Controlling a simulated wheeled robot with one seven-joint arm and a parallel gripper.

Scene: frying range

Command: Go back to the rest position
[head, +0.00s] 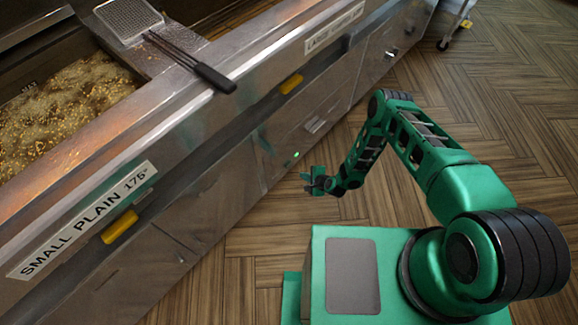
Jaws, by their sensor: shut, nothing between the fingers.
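My gripper (314,181) is at the end of my green arm, near the middle of the head view. It is shut and empty. It hangs in front of the fryer's steel front, above the wood floor, and appears apart from the fryer. My arm is bent, reaching forward from my base at the lower right and then down to the gripper. The fingers are small in the picture.
The fryer range (215,185) runs along the left, with bubbling oil (65,95) in its vat. Black-handled tongs (195,65) lie on its ledge beside a wire basket (128,18). Yellow handles (120,227) stick out of the front. The wood floor (510,120) at right is clear.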

